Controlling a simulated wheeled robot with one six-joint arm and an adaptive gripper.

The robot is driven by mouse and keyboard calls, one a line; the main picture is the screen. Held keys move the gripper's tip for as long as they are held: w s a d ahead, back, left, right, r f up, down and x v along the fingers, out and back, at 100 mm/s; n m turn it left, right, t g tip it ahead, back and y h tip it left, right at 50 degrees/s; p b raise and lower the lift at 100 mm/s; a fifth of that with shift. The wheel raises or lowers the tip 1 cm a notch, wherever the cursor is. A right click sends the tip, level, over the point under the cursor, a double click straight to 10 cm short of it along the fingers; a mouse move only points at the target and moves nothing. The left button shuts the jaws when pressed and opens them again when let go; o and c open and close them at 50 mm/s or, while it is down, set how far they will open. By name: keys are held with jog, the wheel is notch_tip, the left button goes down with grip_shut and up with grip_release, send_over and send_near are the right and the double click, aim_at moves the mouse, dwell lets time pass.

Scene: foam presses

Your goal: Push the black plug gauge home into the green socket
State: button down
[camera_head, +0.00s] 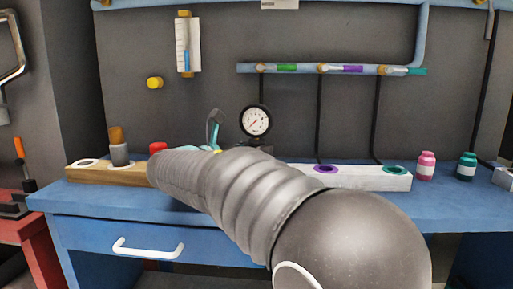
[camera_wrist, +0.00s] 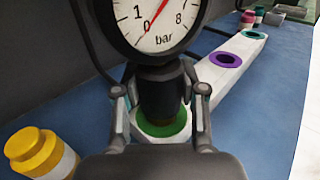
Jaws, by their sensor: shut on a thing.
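The black plug gauge has a white round dial and shows upright in the head view (camera_head: 256,121) and large in the wrist view (camera_wrist: 161,92). My gripper (camera_wrist: 160,92) is shut on its black body, one finger on each side. The green socket (camera_wrist: 178,128) is a green ring on the white block (camera_wrist: 215,75). The gauge's lower end sits over or inside this ring; a brownish band shows just at the ring. How deep it is cannot be told. In the head view my arm hides the green socket and most of my gripper.
The block also has a purple socket (camera_head: 326,169) and a teal socket (camera_head: 394,169). Pink (camera_head: 426,166) and dark teal (camera_head: 466,166) bottles stand to the right. A yellow-capped bottle (camera_wrist: 35,150) stands near left in the wrist view. A wooden block (camera_head: 110,174) is at left.

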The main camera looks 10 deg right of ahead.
jog(key=shift+f, duration=0.4)
jog(key=c, duration=0.6)
grip_release()
jog(key=shift+f, duration=0.1)
jog(key=v, duration=1.2)
jog(key=shift+s, duration=0.1)
